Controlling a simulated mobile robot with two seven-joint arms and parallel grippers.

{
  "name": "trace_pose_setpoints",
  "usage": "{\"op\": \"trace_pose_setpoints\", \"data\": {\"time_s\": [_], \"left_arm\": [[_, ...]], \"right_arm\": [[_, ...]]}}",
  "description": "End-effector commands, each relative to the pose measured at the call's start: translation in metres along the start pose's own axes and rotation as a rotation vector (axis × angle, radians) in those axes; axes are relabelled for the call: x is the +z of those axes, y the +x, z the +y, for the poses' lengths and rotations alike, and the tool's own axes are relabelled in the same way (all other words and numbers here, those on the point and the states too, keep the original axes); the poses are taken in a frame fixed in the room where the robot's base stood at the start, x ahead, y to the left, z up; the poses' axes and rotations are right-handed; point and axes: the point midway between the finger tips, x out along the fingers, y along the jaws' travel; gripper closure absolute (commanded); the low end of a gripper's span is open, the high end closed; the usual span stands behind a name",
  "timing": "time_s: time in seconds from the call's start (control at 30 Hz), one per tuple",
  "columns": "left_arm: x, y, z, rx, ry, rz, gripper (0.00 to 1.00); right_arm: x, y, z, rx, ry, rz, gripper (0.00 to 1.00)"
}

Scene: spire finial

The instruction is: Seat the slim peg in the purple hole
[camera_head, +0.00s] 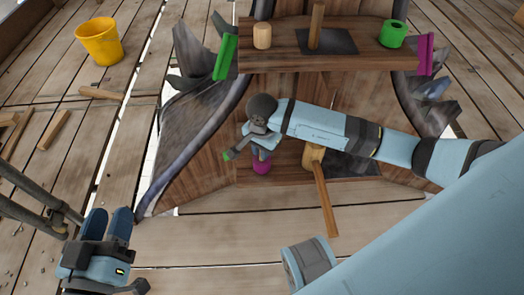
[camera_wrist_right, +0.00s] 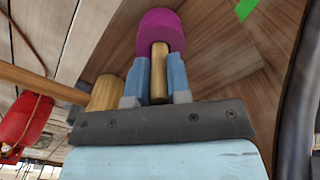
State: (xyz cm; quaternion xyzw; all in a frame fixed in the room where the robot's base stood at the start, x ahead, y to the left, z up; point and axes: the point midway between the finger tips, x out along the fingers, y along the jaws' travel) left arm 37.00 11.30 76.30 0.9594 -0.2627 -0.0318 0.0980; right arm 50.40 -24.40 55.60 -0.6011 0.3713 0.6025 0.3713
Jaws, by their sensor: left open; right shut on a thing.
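The purple round piece (camera_head: 261,167) sits on the lower wooden ledge, partly hidden by my right gripper in the head view; it also shows in the right wrist view (camera_wrist_right: 158,28). Its hole is not visible. My right gripper (camera_wrist_right: 159,78) is shut on the slim wooden peg (camera_wrist_right: 159,65), whose far end overlaps the purple piece in the right wrist view. I cannot tell whether the peg is in the hole or only in front of it. My left gripper (camera_head: 108,224) is open and empty over the deck at the lower left.
A mallet (camera_head: 324,195) lies right of my right gripper, its head close by in the wrist view (camera_wrist_right: 103,93). The upper shelf (camera_head: 350,60) holds a wooden cylinder (camera_head: 262,36) and a green ring (camera_head: 393,34). A yellow bucket (camera_head: 100,42) stands far left.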

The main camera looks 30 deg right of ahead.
Motion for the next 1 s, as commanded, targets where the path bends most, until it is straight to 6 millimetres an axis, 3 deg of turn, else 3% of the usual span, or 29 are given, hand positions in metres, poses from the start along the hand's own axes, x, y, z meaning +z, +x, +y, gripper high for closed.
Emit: {"op": "trace_pose_setpoints", "data": {"time_s": [0.33, 0.37, 0.47, 0.77, 1.0], "left_arm": [[0.004, 0.000, -0.001, 0.001, -0.001, -0.009, 0.57], [0.003, 0.000, 0.000, 0.002, -0.001, -0.012, 0.57], [0.003, 0.000, 0.000, 0.002, -0.001, -0.011, 0.57], [0.000, 0.000, 0.000, 0.001, -0.001, -0.008, 0.57], [-0.022, -0.002, 0.004, -0.006, -0.001, 0.058, 0.57]], "right_arm": [[-0.001, 0.004, 0.000, -0.001, 0.000, 0.002, 1.00], [-0.001, 0.003, 0.000, -0.001, 0.000, 0.001, 0.78], [-0.001, 0.003, 0.000, -0.001, 0.000, 0.001, 0.57], [0.000, 0.000, 0.000, -0.001, 0.000, 0.001, 0.57], [-0.002, -0.038, -0.001, -0.003, -0.002, 0.004, 0.57]]}}
